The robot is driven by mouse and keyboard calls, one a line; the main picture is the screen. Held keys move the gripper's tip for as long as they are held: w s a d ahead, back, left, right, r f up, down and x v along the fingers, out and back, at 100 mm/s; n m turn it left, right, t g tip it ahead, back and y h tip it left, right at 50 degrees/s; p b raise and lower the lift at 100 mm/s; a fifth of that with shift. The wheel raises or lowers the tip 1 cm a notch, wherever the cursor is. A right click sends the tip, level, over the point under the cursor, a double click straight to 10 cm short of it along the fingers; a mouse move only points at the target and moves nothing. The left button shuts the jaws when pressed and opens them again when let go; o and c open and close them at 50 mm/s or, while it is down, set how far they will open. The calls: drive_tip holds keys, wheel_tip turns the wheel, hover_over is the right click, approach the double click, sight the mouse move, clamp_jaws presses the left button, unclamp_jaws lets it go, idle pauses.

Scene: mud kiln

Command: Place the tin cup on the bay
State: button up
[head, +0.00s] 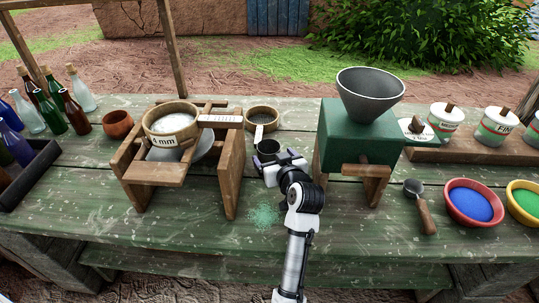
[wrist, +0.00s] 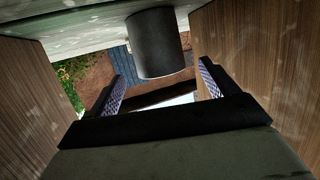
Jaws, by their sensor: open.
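The tin cup (head: 268,147) is a small dark grey cup standing on the green table, between the wooden sieve stand and the green hopper box. My gripper (head: 277,158) is open, right at the near side of the cup, and hides its lower part in the head view. In the wrist view the cup (wrist: 158,42) appears as a dark cylinder against the table at the top, ahead of and between the two spread fingers (wrist: 160,88). I cannot tell whether a finger touches it. I cannot tell which spot is the bay.
The wooden sieve stand (head: 232,180) is close on the left. The green hopper box (head: 350,135) on wooden legs is close on the right. A round sieve (head: 262,115) lies behind the cup. A scoop (head: 425,210) and colour bowls are at right.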

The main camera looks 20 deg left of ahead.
sight(265, 145)
drive_tip(key=x, duration=0.1)
drive_tip(key=p+x, duration=0.1)
drive_tip(key=x, duration=0.1)
drive_tip(key=p+x, duration=0.1)
drive_tip(key=shift+w+a+r, duration=0.25)
drive_tip(key=shift+w, duration=0.05)
drive_tip(key=shift+w+a+f, duration=0.25)
drive_tip(key=shift+w, duration=0.15)
drive_tip(key=c, duration=1.2)
drive_tip(key=shift+o, duration=0.2)
